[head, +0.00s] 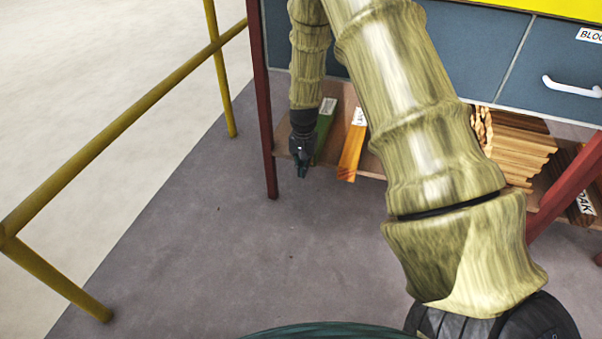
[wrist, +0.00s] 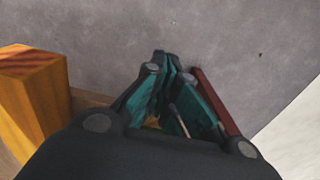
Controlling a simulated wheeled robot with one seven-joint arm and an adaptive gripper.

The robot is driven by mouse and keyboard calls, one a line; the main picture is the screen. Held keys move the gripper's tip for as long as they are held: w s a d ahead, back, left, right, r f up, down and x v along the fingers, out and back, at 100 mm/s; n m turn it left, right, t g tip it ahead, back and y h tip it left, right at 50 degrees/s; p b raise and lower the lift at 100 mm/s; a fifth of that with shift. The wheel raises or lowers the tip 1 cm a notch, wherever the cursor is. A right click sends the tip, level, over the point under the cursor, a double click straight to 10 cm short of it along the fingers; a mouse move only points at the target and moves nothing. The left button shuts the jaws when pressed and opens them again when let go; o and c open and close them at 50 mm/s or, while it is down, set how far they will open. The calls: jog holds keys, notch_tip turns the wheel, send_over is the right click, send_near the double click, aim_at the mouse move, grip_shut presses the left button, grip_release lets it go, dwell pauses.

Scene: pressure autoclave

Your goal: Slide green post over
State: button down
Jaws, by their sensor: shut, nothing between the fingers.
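The green post (head: 323,128) lies on the low shelf under the cabinet, near its left end, with a white label on it. My gripper (head: 302,171) points down at the left front of the green post and overlaps it in the head view; I cannot tell whether they touch. In the wrist view the teal fingers of my gripper (wrist: 168,62) are together with nothing held. The green post is mostly or wholly hidden there behind the gripper. An orange post (head: 351,149) lies to the right of the green one; its end also shows in the wrist view (wrist: 35,100).
The wooden shelf (head: 374,163) carries a stack of wooden boards (head: 517,150) further right. A dark red leg (head: 268,150) stands just left of my gripper. A yellow railing (head: 125,120) runs along the left. The grey floor in front is clear.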

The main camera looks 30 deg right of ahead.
jog(key=shift+w+d, duration=0.45)
jog(key=shift+d, duration=0.1)
jog(key=w+d+p, duration=0.2)
jog(key=d, duration=0.1)
jog(key=shift+w, duration=0.2)
jog(key=shift+a, duration=0.15)
dwell(0.4)
